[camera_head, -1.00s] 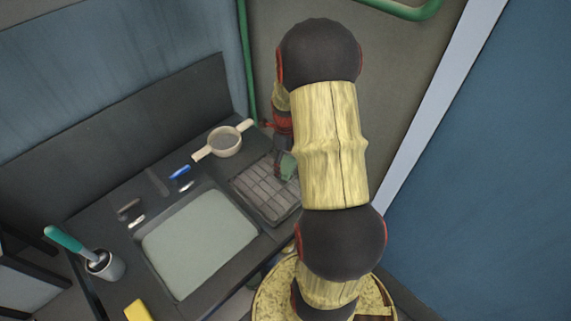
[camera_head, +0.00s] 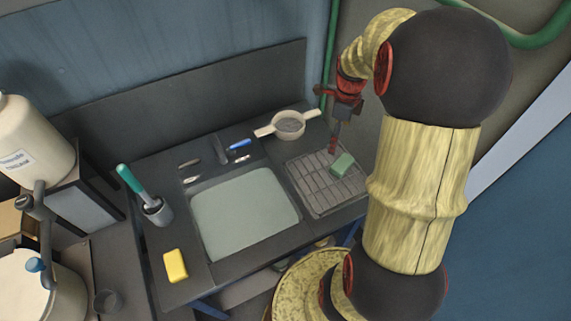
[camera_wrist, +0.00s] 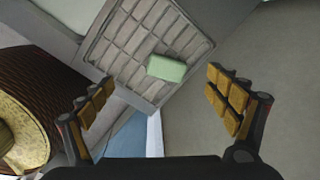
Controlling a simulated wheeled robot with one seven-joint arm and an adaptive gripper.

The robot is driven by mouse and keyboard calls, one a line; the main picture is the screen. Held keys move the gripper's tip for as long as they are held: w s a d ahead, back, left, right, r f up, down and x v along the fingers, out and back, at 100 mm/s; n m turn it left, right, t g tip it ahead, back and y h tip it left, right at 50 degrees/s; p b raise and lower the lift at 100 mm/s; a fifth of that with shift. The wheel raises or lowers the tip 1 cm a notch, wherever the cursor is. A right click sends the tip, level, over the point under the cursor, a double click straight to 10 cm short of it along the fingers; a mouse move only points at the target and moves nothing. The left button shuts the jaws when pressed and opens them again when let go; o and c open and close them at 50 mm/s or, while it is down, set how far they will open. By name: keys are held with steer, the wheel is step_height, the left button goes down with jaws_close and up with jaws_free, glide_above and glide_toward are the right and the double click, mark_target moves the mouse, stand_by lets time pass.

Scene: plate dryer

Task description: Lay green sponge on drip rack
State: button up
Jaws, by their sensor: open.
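The green sponge (camera_head: 342,164) lies on the drip rack (camera_head: 318,196), towards the rack's right side. In the wrist view the sponge (camera_wrist: 167,68) rests on the grid of the rack (camera_wrist: 118,62), apart from both fingers. My gripper (camera_head: 334,146) is above the rack by the sponge in the head view. In the wrist view my gripper (camera_wrist: 160,104) is open with its padded fingers wide apart and nothing between them. The sponge is in full view there.
A sink basin (camera_head: 245,214) is left of the rack. A strainer (camera_head: 289,124) stands behind the rack. A yellow sponge (camera_head: 175,265) and a cup with a teal-handled brush (camera_head: 156,208) are on the counter's left. A green pipe (camera_head: 329,60) runs up the wall behind.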

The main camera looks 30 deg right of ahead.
steer(key=s+a+r+n+t, duration=0.1)
steer(key=a+r+n, duration=0.6)
steer(key=a+n, duration=0.15)
steer(key=s+a+r+n+t, duration=0.1)
steer(key=a+r+n+t, duration=0.1)
steer(key=a+r+n, duration=0.6)
steer(key=s+a+r+n+t, duration=0.2)
steer(key=s+a+n, duration=0.7)
steer(key=a+n, duration=0.3)
steer(key=shift+s+a, duration=0.15)
steer(key=shift+a, duration=0.1)
step_height(320, 180, down, 3)
steer(key=b, duration=0.3)
steer(key=shift+f, duration=0.1)
steer(key=shift+c, duration=0.7)
